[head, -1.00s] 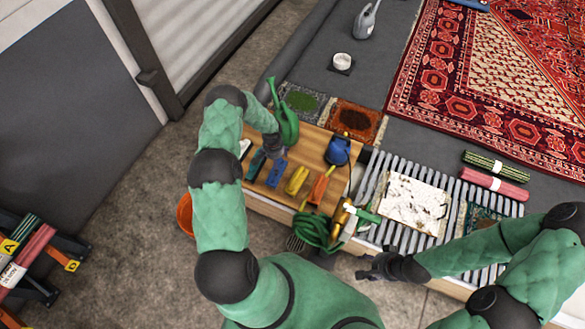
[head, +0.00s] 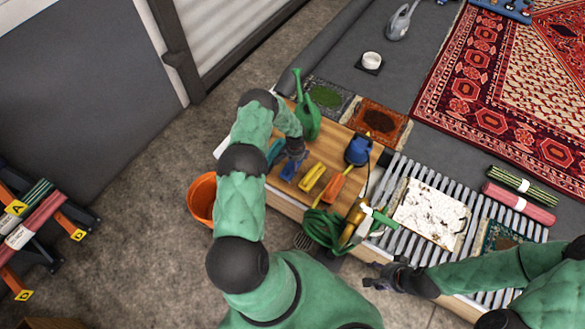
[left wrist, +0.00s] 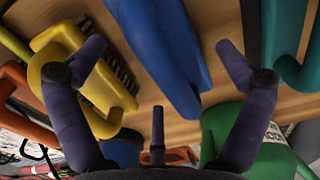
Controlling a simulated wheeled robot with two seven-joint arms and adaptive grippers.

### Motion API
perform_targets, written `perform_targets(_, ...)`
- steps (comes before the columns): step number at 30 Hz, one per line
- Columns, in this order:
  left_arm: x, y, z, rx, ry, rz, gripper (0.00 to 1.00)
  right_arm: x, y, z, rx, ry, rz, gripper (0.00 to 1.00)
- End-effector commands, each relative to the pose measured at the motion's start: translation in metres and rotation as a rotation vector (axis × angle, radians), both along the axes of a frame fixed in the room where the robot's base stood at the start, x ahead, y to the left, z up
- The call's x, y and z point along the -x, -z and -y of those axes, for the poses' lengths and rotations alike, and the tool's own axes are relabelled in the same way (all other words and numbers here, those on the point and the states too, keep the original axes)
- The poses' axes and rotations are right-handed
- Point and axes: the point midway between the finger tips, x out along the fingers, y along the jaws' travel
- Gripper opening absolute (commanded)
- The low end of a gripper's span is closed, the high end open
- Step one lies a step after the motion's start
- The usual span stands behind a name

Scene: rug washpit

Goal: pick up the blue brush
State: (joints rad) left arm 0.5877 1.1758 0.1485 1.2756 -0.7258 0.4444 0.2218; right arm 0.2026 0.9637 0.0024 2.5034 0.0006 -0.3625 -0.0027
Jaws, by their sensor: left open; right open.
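The blue brush (head: 287,171) lies on the wooden board, between a teal brush (head: 274,151) and a yellow brush (head: 312,177). My left gripper (head: 296,155) is just above its far end and partly hides it. In the left wrist view the blue brush (left wrist: 167,50) runs between my open left gripper's (left wrist: 163,60) spread fingers, which look clear of it. The yellow brush (left wrist: 75,65) is behind the left finger, and the teal brush (left wrist: 287,35) is right of the other finger. My right gripper (head: 383,279) is open and empty, low beside the slatted rack.
A green watering can (head: 308,118) stands close behind my left gripper. An orange brush (head: 331,189), a blue container (head: 358,149) and a coiled green hose (head: 322,229) are to the right. An orange bucket (head: 201,198) stands on the floor at left.

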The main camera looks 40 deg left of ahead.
Motion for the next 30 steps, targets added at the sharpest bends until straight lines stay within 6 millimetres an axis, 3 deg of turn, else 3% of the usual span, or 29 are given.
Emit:
perform_targets(3,0.0001,0.0176,-0.0004,0.0,-0.001,0.0,1.0,0.0,0.01,-0.0001,0.0,0.0,0.0,0.55)
perform_targets(11,-0.0001,0.0176,-0.0007,-0.001,-0.001,0.001,1.0,0.0,0.0088,-0.0001,0.0,0.0,0.0,0.55)
perform_targets(17,0.0002,0.0178,-0.0005,0.0,0.0,0.001,0.44,0.0,0.0088,0.0,0.0,0.0,0.0,0.55)
perform_targets(30,0.0004,0.0136,-0.0004,0.0,0.0,0.0,0.41,0.0,0.0067,0.0,0.0,0.0,0.0,0.55)
